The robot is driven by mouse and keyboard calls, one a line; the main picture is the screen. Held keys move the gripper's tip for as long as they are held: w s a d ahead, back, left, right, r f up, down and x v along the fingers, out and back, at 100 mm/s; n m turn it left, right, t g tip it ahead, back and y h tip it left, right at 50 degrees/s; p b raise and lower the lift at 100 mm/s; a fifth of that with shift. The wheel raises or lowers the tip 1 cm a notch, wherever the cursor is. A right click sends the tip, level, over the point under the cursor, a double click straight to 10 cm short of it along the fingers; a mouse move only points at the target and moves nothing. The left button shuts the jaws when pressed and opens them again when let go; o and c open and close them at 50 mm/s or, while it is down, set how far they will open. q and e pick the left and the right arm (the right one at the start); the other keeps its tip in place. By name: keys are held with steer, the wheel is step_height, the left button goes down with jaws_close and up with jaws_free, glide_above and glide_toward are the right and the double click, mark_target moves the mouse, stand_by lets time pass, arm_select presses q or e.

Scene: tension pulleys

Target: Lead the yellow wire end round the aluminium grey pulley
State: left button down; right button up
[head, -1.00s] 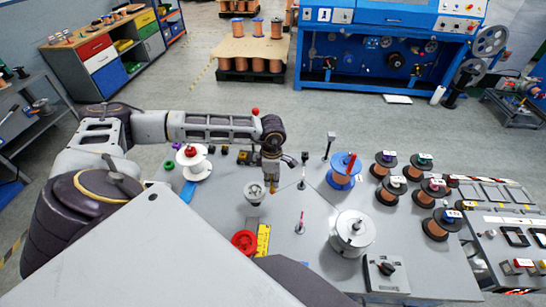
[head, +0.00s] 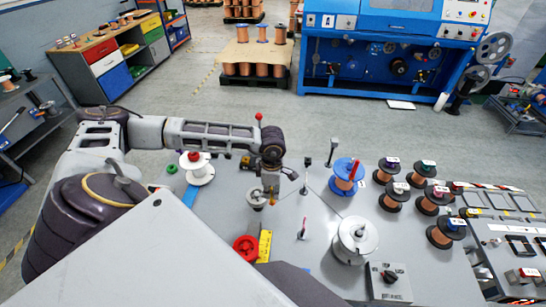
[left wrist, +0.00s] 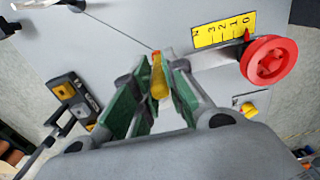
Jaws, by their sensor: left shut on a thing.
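My left gripper (head: 273,197) points down over the bench, beside the right side of the aluminium grey pulley (head: 256,202). It partly covers the pulley in the head view. The gripper is shut on the yellow wire end (left wrist: 158,78), an orange-yellow piece between the green-padded fingers in the left wrist view. I cannot tell whether the wire touches the pulley. The grey pulley does not show clearly in the left wrist view. My right gripper is not in view.
A white spool (head: 197,170) stands at left, a blue spool (head: 346,176) at right. A grey drum (head: 354,241) and thin upright posts stand right of the gripper.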

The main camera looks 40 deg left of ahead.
arm_select(q)
steer(key=shift+s, duration=0.1)
steer(key=shift+s+a, duration=0.15)
steer(key=shift+s, duration=1.2)
steer(key=shift+s+a, duration=0.1)
steer(key=shift+s+a, duration=0.3)
steer(key=shift+s, duration=0.3)
steer(key=shift+s+a, duration=0.3)
steer(key=shift+s, duration=0.25)
steer(key=shift+s+a, duration=0.1)
steer(key=shift+a, duration=0.05)
steer(key=shift+s+a, duration=0.75)
steer(key=shift+a, duration=0.25)
